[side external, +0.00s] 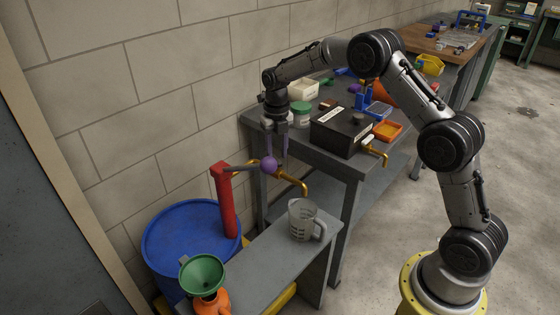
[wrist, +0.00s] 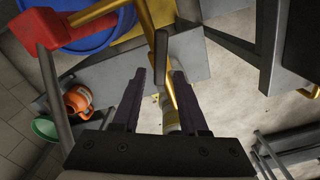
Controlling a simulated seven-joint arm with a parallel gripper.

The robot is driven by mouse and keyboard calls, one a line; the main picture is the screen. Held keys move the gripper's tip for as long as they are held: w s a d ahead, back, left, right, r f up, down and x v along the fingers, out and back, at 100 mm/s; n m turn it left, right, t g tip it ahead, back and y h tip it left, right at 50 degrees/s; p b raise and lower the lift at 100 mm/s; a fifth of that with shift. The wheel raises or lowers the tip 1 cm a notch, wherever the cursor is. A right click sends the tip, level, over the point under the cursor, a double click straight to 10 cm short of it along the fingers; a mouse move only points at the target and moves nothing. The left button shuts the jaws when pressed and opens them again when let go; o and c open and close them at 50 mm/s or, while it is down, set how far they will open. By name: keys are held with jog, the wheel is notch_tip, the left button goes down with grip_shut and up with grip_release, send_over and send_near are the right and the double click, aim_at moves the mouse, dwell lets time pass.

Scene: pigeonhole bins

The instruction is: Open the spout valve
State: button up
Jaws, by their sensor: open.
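A brass spout (side external: 292,182) curves down near the red hand pump in the side view; its pipe (wrist: 151,22) also runs between my fingers in the wrist view. A dark flat bar (wrist: 162,58), apparently the valve handle, stands between and just beyond my fingertips. My gripper (side external: 277,158) is open, pointing down above the spout; in the wrist view my gripper (wrist: 158,73) has a finger on either side of the bar, with nothing visibly held. Contact cannot be told.
A clear measuring jug (side external: 302,219) sits on the low grey bench. A green funnel (side external: 203,274) is in front.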

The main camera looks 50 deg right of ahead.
jog(key=shift+f, duration=0.95)
grip_shut()
jog(key=shift+n, duration=0.3)
grip_release()
jog(key=shift+r, duration=0.1)
